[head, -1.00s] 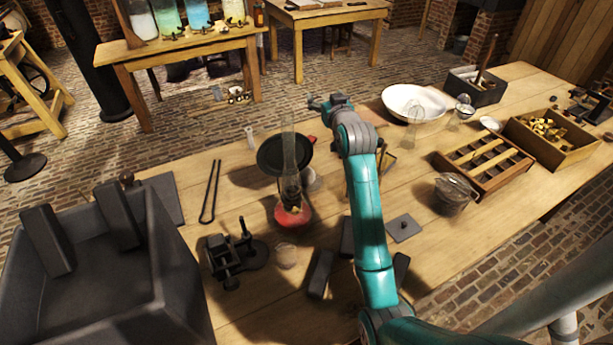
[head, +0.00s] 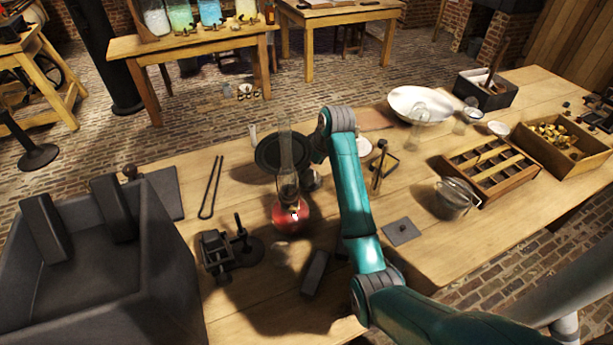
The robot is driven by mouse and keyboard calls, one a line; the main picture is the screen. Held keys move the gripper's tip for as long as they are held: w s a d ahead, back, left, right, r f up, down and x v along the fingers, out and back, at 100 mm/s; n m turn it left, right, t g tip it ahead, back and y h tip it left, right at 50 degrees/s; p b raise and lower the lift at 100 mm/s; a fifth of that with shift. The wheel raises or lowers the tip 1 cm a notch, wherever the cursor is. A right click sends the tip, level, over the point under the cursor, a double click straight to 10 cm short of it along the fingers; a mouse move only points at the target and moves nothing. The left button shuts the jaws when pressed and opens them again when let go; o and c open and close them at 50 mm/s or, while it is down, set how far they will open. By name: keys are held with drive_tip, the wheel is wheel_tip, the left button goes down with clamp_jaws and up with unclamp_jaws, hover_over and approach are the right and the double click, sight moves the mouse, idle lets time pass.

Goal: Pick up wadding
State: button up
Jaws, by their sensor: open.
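I cannot pick out the wadding with certainty in the head view. A small pale round thing (head: 282,254) sits on the bench in front of the red oil lamp (head: 290,215), too blurred to name. My arm reaches up over the middle of the bench, and its wrist is bent down just right of the lamp's glass chimney. My gripper's fingers cannot be made out; the wrist and lamp seem to hide them.
A black pan (head: 268,150) lies behind the lamp. A dark clamp (head: 217,252) and long tongs (head: 211,188) lie to the left, beside a large grey bin (head: 165,290). A white basin (head: 395,100), a slotted wooden tray (head: 470,178) and a box of brass parts (head: 592,158) stand to the right.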

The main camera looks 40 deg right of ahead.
drive_tip(key=shift+x, duration=2.75)
drive_tip(key=shift+w+a, duration=0.1)
drive_tip(key=shift+w, duration=0.05)
drive_tip(key=c, duration=0.9)
